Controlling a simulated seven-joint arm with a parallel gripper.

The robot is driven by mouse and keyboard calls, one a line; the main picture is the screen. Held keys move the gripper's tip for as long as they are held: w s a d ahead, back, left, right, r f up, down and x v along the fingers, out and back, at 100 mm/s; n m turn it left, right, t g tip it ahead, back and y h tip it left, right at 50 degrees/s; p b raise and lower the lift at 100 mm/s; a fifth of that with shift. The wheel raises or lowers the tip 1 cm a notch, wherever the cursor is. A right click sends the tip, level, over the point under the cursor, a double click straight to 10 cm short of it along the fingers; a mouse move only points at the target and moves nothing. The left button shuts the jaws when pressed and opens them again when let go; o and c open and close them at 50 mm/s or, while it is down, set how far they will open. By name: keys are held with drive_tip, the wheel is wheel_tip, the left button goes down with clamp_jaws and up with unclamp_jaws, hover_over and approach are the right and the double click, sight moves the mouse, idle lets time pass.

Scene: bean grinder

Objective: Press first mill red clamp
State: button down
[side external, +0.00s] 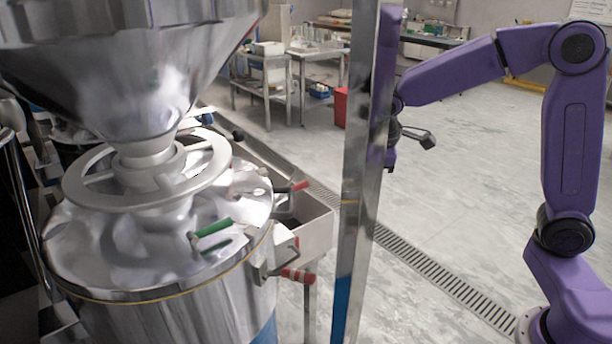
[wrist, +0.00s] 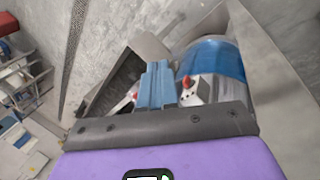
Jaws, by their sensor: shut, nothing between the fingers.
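The steel mill (side external: 150,250) stands at the left of the side view. A red clamp tip on a white bracket (wrist: 187,82) shows in the wrist view, just right of my fingers, beside a blue-banded steel drum (wrist: 215,62). I cannot tell which clamp it is. My gripper (wrist: 158,66) is shut and empty, apart from the clamp. In the side view my fingers are hidden behind a steel post; they are right of the mill.
The upright steel post (side external: 362,200) stands between mill and arm. A steel trough (side external: 315,225) juts out beside the mill. A green handle (side external: 213,228) lies on the lid. Tables (side external: 315,52) and a red bin (side external: 341,104) stand behind. The floor at right is open, with a drain grate (side external: 440,270).

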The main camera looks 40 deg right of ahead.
sight(305, 182)
drive_tip(key=w+a+r+m+t, duration=0.1)
drive_tip(key=w+a+r+m, duration=0.1)
drive_tip(key=w+m, duration=0.3)
drive_tip(key=w+a+r+m+y, duration=0.1)
drive_tip(key=w+a+m, duration=0.2)
drive_tip(key=w+m, duration=0.3)
drive_tip(key=w, duration=0.3)
drive_tip(key=shift+w+a+r+t, duration=0.15)
drive_tip(key=shift+w+r+t, duration=0.2)
drive_tip(key=shift+r+t, duration=0.05)
drive_tip(key=x, duration=1.4)
drive_tip(key=shift+s+f, duration=0.1)
drive_tip(key=shift+s, duration=0.1)
drive_tip(key=shift+f+y, duration=0.1)
drive_tip(key=shift+y, duration=0.2)
